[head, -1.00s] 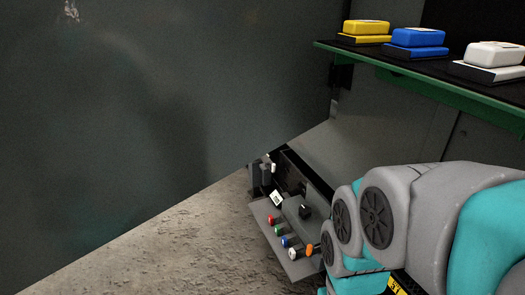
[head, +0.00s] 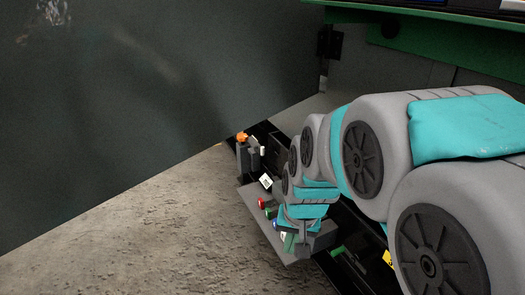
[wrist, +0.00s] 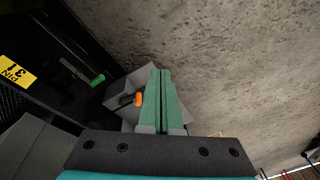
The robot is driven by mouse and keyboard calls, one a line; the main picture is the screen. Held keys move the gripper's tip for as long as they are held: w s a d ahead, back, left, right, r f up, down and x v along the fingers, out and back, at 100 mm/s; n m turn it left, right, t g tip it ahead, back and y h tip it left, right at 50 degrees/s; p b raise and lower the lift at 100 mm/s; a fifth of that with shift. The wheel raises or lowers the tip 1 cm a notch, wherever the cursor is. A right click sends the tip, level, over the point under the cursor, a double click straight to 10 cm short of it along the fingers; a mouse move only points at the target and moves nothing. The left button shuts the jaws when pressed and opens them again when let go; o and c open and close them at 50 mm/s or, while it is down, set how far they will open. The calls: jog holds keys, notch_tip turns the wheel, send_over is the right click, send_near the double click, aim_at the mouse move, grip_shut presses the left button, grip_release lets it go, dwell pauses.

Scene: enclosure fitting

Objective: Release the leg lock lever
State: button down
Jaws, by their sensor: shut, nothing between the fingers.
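No label in view names the leg lock lever, so I cannot tell which handle it is. In the wrist view an orange handle (wrist: 125,99) on a grey box (wrist: 122,88) lies just left of my gripper (wrist: 162,70). A green handle (wrist: 97,79) on a dark bar lies further left. In the head view my gripper (head: 289,241) is at the small grey panel (head: 250,207). It hides part of the panel. The gripper's green fingers are shut together with nothing between them. I cannot tell whether they touch the panel.
An orange knob (head: 242,137) tops dark posts behind the panel. A large dark wall (head: 120,90) stands at left, a green-edged shelf (head: 440,15) above right. Concrete floor (head: 140,245) is clear.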

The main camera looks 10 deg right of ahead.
jog(key=w+f+m+t+h, duration=0.15)
jog(key=w+m+t, duration=0.25)
jog(key=w, duration=1.3)
jog(key=w+f+m+t+y, duration=0.1)
jog(key=w+f+m+t, duration=0.2)
jog(key=w, duration=1.3)
jog(key=shift+w+d+f+m+t+h, duration=0.15)
jog(key=shift+w+f+m+t+h, duration=1.4)
jog(key=shift+w, duration=1.35)
jog(key=shift+w+d+f+m+t+h, duration=0.1)
jog(key=shift+w+f+m+t+h, duration=0.7)
jog(key=shift+w+f+m, duration=1.7)
jog(key=shift+w+d+f+m+t+h, duration=0.15)
jog(key=shift+w+f+m+t+h, duration=1.15)
jog(key=shift+w, duration=2)
jog(key=shift+w+r+m+y, duration=0.1)
jog(key=shift+r+m+y, duration=0.1)
jog(key=shift+m+y, duration=0.25)
jog(key=x, duration=0.9)
jog(key=shift+w+d+b, duration=0.2)
jog(key=shift+w+b, duration=0.15)
jog(key=shift+b, duration=0.1)
jog(key=shift+a+r, duration=0.2)
